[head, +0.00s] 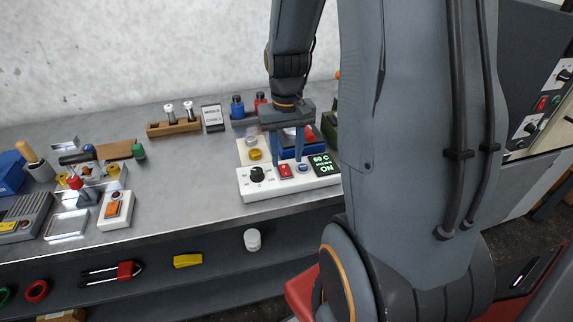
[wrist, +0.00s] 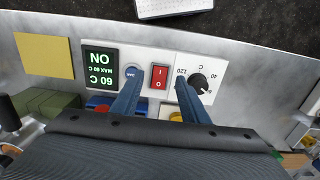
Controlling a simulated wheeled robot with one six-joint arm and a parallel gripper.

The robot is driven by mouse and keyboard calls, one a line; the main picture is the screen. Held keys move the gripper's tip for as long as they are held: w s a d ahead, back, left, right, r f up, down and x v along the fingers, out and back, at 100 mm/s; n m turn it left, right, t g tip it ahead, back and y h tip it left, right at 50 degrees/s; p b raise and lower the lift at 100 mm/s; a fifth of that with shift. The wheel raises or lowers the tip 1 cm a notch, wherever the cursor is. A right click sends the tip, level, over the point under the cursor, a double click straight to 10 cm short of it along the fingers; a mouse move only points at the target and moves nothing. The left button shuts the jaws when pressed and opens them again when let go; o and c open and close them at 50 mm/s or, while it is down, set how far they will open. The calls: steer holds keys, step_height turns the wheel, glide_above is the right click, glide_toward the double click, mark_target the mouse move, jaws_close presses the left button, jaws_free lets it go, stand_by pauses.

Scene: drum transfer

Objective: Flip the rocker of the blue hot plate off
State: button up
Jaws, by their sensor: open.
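The white control box (head: 245,190) of the blue hot plate (head: 290,153) stands at the bench's front edge. It bears a black knob (head: 257,174), a red rocker (head: 284,171), a blue button (head: 303,168) and a display (head: 323,164) reading 60 C and ON. The hot plate is partly hidden behind my gripper (head: 287,158). My gripper is open and empty, pointing down over the box. In the wrist view the red rocker (wrist: 159,77) shows between the two blue fingertips, one near the blue button (wrist: 133,73) and one near the knob (wrist: 198,81). Contact cannot be told.
A second white box with an orange rocker (head: 113,209) stands to the left. A wooden rack (head: 174,127), small bottles (head: 238,107) and a sign (head: 212,117) stand behind. A yellow square (wrist: 44,56) lies beside the box. The bench between the two boxes is clear.

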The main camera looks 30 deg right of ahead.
mark_target(286, 174)
steer(key=shift+f+p, duration=0.4)
steer(key=shift+f, duration=1.9)
